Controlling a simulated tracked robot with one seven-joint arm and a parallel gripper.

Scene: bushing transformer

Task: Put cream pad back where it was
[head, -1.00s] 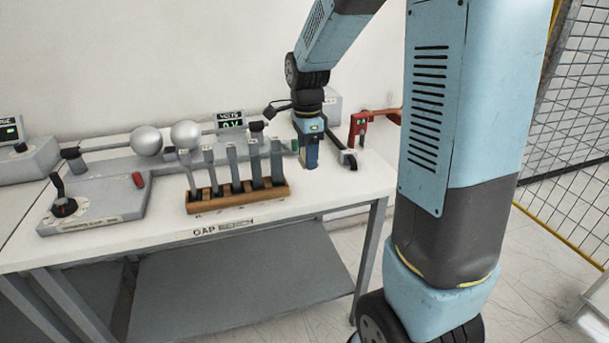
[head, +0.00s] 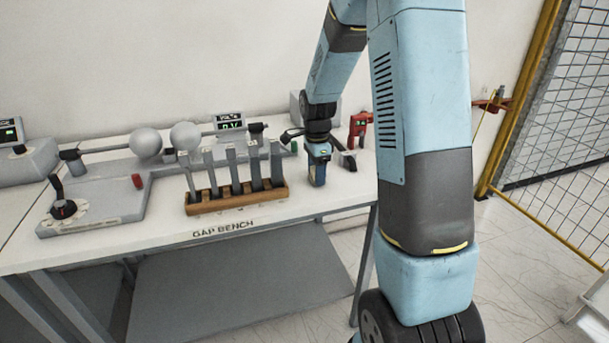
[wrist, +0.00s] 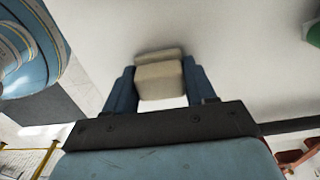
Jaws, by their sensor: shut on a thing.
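The cream pad (wrist: 160,84) is a small block between the two blue fingers of my gripper (wrist: 162,92) in the wrist view. My gripper is shut on it. A step or second edge shows at the pad's far end, near the white surface. I cannot tell whether the pad touches that surface. In the head view my gripper (head: 317,176) points down over the right end of the white gap bench (head: 300,203), right of the wooden rack. The pad is hidden there.
The wooden rack (head: 237,199) holds several upright grey gauges. A red clamp-like device (head: 359,128) stands behind my gripper on the right. A mesh fence (head: 560,110) is farther right.

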